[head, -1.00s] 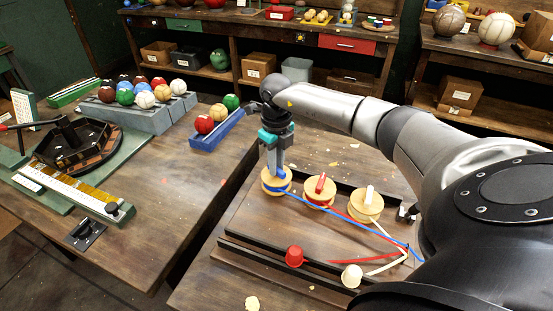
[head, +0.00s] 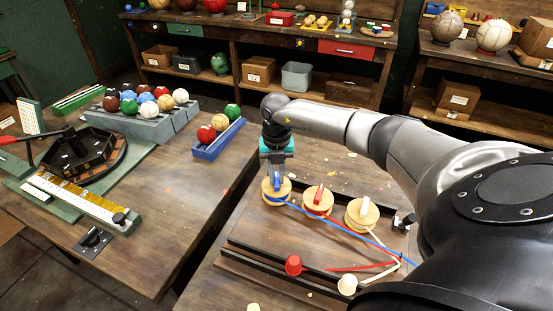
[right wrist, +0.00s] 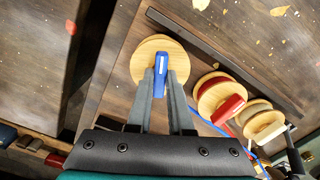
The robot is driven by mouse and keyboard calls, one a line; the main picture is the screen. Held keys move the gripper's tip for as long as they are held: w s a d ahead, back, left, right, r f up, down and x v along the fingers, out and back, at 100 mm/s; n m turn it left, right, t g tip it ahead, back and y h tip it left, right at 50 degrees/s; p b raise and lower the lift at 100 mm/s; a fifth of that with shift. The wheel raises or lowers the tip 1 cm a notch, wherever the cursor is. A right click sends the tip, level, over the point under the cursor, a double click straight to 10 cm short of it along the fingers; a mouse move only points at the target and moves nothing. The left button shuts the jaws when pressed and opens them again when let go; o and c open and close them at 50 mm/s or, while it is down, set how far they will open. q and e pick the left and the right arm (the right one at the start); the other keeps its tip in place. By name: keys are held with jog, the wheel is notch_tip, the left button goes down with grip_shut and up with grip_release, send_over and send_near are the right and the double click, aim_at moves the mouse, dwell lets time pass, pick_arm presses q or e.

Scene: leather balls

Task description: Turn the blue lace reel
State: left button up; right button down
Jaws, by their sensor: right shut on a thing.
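The blue lace reel (head: 268,196) is a round wooden spool with blue lace, leftmost of three reels on the board. Its blue crank bar (right wrist: 161,72) shows in the right wrist view. My right gripper (head: 276,181) is over this reel, pointing down, and it is shut on the blue bar. In the right wrist view, the fingers (right wrist: 163,82) lie on both sides of the bar. The blue lace (head: 340,230) runs from the reel toward the lower right. The gripper hides part of the reel in the head view. My left gripper is not in view.
A red reel (head: 318,203) and a white reel (head: 362,216) stand to the right. A blue tray (head: 215,142) with balls is on the left table (head: 190,200).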

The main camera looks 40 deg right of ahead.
aim_at(277, 179)
dwell(0.3)
jog(key=c, duration=0.8)
grip_release()
jog(key=shift+r, duration=0.1)
notch_tip(277, 179, up, 15)
jog(key=shift+r, duration=0.1)
